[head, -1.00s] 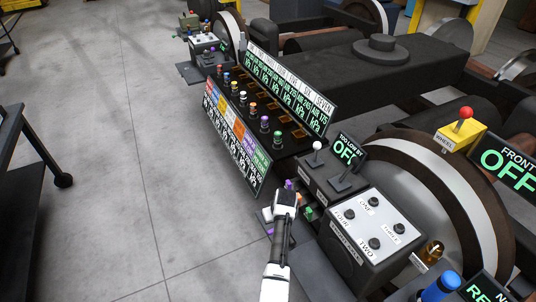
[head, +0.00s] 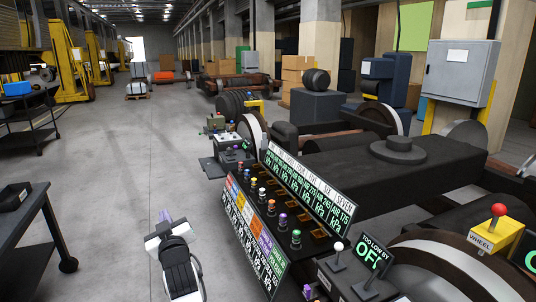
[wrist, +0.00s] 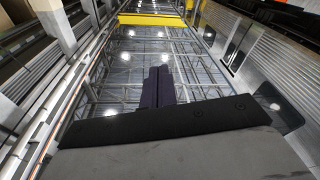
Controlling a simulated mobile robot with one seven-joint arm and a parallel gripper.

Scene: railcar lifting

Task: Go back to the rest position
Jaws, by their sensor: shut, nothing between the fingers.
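My gripper (head: 166,217) is at the lower left of the head view, over the open floor and left of the control panel. It points upward, and its dark purple fingers are together with nothing between them. In the wrist view the closed fingers (wrist: 158,86) stand against the roof beams and lamps. The white and black wrist (head: 178,262) shows below the fingers.
The panel with coloured knobs and kPa displays (head: 310,188) stands right of my gripper. A dark cart (head: 35,235) is at the left edge. A wheel (head: 440,265) and a yellow box with a red knob (head: 496,236) are at the right. The grey floor (head: 125,165) ahead is clear.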

